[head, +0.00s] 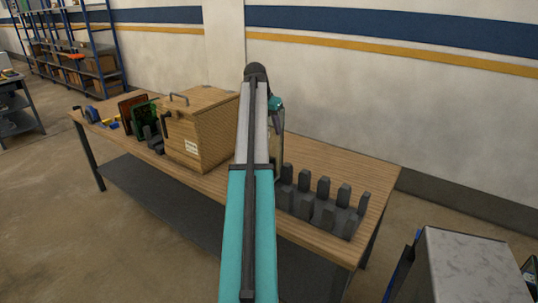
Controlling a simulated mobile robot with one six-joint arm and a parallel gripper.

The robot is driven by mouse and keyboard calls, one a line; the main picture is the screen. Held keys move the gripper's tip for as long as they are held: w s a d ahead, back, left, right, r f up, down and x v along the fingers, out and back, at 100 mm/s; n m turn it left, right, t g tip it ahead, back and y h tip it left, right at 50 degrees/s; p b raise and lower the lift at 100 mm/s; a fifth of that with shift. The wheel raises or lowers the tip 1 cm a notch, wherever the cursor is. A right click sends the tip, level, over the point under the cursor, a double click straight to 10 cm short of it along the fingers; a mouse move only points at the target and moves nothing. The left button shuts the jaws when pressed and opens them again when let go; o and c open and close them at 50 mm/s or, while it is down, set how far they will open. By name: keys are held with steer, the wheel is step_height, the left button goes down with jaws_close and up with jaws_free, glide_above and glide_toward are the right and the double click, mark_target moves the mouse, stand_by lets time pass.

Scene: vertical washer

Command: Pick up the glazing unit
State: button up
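I cannot identify the glazing unit for sure. A thin upright panel with a green frame (145,114) and a brown upright panel (130,108) stand on the workbench left of the wooden box. A dark-edged, greyish shape (279,150) shows just right of my arm, partly hidden; I cannot tell whether it is a pane or part of my arm. My teal and grey arm reaches up the middle of the picture over the bench. My gripper is hidden behind it.
The wooden workbench (384,178) carries a wooden box (205,137) with handles and a dark slotted rack (325,212) at its right end. A grey-topped block (470,262) stands at lower right. Blue shelving (75,55) is far left. Open floor lies at front left.

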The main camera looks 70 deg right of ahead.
steer(key=shift+f, duration=0.2)
stand_by(0.5)
jaws_close()
stand_by(1.1)
steer(key=shift+r, duration=0.1)
